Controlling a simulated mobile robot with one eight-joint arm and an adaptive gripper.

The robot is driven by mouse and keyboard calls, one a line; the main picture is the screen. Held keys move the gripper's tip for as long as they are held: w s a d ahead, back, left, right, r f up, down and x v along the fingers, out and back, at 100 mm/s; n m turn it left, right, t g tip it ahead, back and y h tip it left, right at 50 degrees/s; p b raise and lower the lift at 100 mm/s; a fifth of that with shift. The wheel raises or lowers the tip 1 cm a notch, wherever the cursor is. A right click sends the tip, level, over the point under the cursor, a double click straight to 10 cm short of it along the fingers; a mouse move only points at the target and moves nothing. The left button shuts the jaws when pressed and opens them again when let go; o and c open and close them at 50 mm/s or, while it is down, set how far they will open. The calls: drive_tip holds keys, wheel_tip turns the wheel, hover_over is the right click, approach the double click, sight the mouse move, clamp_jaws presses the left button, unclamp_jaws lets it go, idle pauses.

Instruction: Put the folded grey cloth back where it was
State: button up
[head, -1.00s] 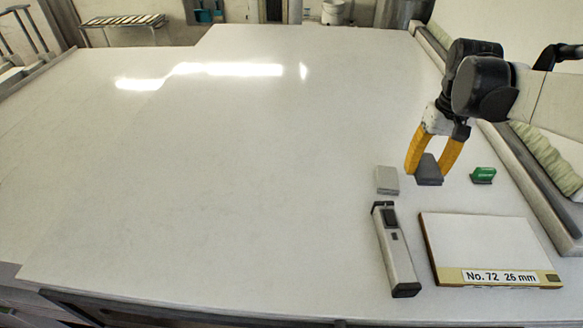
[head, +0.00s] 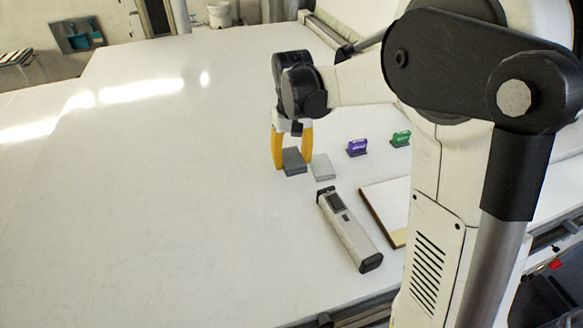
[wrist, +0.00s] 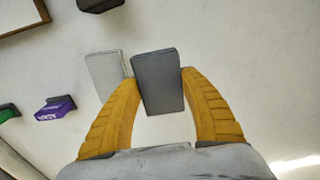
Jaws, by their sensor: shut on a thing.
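The folded grey cloth (head: 294,161) is a dark grey, thick rectangular pad. My gripper (head: 292,160) is shut on it, with a yellow finger on each side. In the wrist view the cloth (wrist: 158,83) sits between the fingertips (wrist: 158,80). It is low over the white table; I cannot tell whether it touches the surface. A light grey flat pad (head: 322,167) lies just to its right in the head view. In the wrist view the light pad (wrist: 106,72) shows at the left, partly hidden behind the cloth and a finger.
A purple item (head: 357,148) and a green item (head: 400,138) stand further right on the white table (head: 150,200). A long grey and black device (head: 348,230) lies in front. A brown-edged board (head: 385,205) is partly hidden by my arm. The table's left is clear.

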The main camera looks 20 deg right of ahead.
wheel_tip(320, 180, down, 4)
drive_tip(key=shift+w+r, duration=0.1)
drive_tip(key=shift+f, duration=0.25)
drive_tip(key=o, duration=0.7)
drive_tip(key=shift+r, duration=0.1)
